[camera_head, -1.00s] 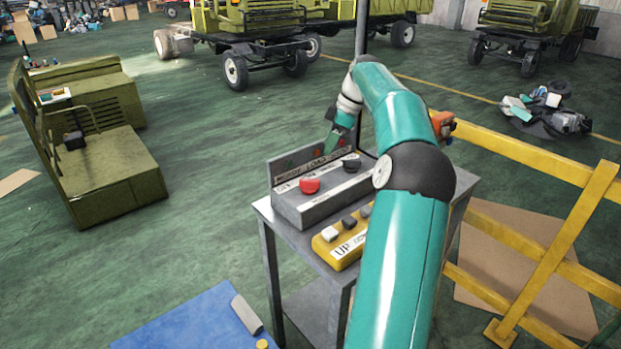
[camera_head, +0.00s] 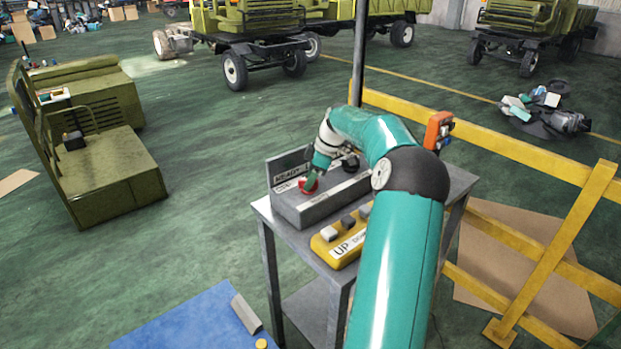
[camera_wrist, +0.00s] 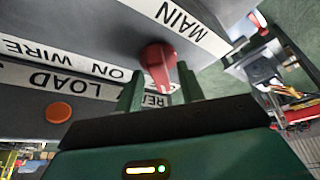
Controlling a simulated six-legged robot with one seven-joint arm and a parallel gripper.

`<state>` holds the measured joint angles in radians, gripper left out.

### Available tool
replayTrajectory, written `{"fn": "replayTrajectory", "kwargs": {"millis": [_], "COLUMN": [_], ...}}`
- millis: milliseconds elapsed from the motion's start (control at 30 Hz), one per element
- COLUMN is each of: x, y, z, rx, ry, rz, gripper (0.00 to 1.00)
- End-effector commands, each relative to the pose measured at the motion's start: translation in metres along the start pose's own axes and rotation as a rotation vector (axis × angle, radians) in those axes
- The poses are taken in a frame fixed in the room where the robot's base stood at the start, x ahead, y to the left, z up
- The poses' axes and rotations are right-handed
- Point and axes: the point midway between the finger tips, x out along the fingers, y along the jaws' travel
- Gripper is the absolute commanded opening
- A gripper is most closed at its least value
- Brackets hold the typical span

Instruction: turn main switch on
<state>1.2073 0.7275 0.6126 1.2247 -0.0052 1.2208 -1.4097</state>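The main switch is a red rotary knob (camera_head: 303,185) on the sloped face of a grey control box (camera_head: 318,212), mostly hidden behind my gripper in the head view. In the wrist view the red knob (camera_wrist: 158,58) sits beside the label MAIN (camera_wrist: 180,28). My gripper (camera_head: 312,178) is down at the knob. In the wrist view my gripper (camera_wrist: 159,72) has its two green fingers apart, one on each side of the knob's handle. A gap shows on the left; I cannot tell whether the right finger touches.
A black knob (camera_head: 350,163) is right of the red one. A yellow UP/DOWN button box (camera_head: 338,243) stands in front on the grey table (camera_head: 268,214). An orange button (camera_wrist: 59,112) shows in the wrist view. A yellow railing (camera_head: 530,155) runs on the right; open floor lies left.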

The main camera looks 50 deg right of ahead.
Motion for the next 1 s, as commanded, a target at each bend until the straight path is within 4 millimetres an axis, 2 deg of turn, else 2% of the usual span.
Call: {"fn": "replayTrajectory", "kwargs": {"millis": [100, 300, 667, 1000], "x": [-0.0001, -0.0003, -0.0008, -0.0009], "y": [-0.0001, -0.0001, -0.0007, -0.0025], "z": [0.0000, 0.0000, 0.0000, -0.0009], "rx": [0.000, 0.000, 0.030, 0.211], "ry": [0.000, 0.000, -0.001, -0.002], "rz": [0.000, -0.001, 0.012, 0.088], "gripper": [0.36, 0.00, 0.00, 0.00]}}
